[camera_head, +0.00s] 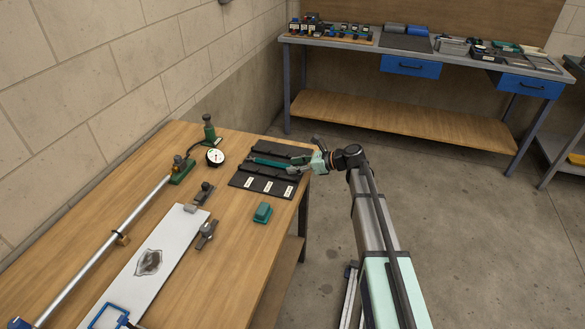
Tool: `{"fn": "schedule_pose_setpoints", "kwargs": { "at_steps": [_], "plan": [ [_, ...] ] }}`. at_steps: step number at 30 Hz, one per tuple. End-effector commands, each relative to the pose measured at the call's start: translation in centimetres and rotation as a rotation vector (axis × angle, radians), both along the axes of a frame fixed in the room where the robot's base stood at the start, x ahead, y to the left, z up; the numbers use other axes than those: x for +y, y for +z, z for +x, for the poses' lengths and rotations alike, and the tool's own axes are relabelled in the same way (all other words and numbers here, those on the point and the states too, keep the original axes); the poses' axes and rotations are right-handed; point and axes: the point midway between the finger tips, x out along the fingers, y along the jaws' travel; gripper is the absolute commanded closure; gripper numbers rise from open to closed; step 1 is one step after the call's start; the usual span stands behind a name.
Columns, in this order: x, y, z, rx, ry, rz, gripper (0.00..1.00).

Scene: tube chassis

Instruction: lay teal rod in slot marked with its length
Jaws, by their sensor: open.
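The teal rod (267,162) shows as a thin strip lying across the black slotted tray (240,180) on the wooden bench. Three white labels (268,186) sit along the tray's near edge; their writing is too small to read. My gripper (289,163) reaches in from the right, low over the tray's right side. Its fingers are apart, near the rod's right end. I cannot tell whether they touch the rod, or whether the rod is seated in a slot.
A dial gauge (215,156) and a green stand (209,130) are left of the tray. A teal block (262,213) and small clamps (206,233) lie nearer. A long metal bar (140,209) and white plate (150,245) fill the bench's left.

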Motion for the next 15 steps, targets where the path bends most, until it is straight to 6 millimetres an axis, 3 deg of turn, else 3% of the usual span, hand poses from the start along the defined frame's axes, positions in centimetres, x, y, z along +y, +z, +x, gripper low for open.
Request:
{"fn": "schedule_pose_setpoints", "kwargs": {
  "at_steps": [15],
  "plan": [
    [-10.5, 4.2, -2.4, -0.002, -0.004, 0.001, 0.53]
  ]
}}
